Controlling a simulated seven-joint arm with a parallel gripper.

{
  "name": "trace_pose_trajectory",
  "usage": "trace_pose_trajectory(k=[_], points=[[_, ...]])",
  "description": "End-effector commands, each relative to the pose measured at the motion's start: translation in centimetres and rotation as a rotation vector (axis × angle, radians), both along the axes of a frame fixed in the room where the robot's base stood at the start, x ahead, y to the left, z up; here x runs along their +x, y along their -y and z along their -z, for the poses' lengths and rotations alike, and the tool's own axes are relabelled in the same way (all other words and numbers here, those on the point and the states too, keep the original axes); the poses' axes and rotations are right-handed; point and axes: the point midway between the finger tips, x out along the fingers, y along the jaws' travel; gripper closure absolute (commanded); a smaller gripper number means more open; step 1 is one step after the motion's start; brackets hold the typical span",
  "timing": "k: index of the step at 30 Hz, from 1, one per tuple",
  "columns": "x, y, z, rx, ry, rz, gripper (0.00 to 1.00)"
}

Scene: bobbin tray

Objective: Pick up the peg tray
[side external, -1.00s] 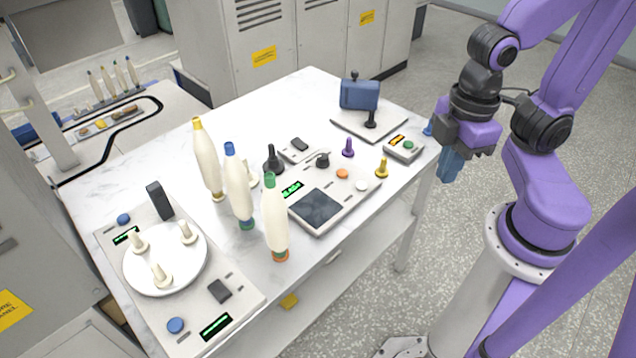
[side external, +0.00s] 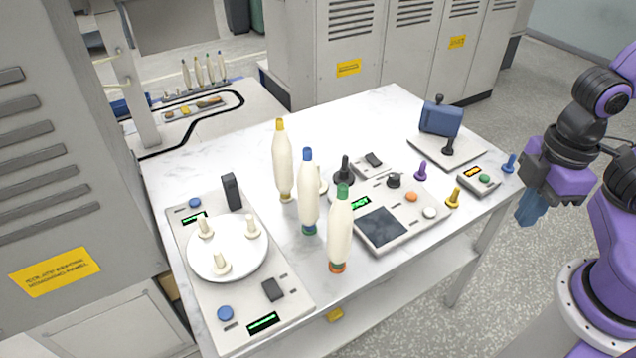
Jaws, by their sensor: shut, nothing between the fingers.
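The likeliest peg tray is a round white plate (side external: 228,262) with three cream pegs standing on it. It sits on a grey panel unit (side external: 290,318) at the left end of the table. I cannot tell for certain that this plate is the tray. My gripper (side external: 530,210) is at the far right, off the table's right edge, with its blue fingers pointing down. It is shut and empty, well apart from the plate. A small blue peg (side external: 510,164) stands near it on the table corner.
Three cream bobbins with yellow (side external: 283,165), blue (side external: 308,195) and green (side external: 340,235) caps stand upright right of the plate. A screen console (side external: 385,228), small purple (side external: 421,171) and yellow (side external: 454,198) pegs, and a blue block device (side external: 441,118) lie further right. The back-middle tabletop is clear.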

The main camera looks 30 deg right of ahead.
Motion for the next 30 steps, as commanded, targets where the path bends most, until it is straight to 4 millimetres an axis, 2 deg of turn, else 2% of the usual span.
trace_pose_trajectory(k=[8,11,12,14,24,26,30], points=[[0.0,0.0,0.0,0.0,0.0,0.0,1.0],[0.0,0.0,0.0,0.0,0.0,0.0,0.71],[0.0,0.0,0.0,0.0,0.0,0.0,0.58],[0.0,0.0,0.0,0.0,0.0,0.0,0.41],[0.4,-0.3,-0.1,0.0,0.0,-0.003,0.41],[1.0,-0.9,-0.3,-0.002,0.0,-0.008,0.41],[4.1,-3.2,-1.0,-0.004,0.001,-0.038,0.41]])
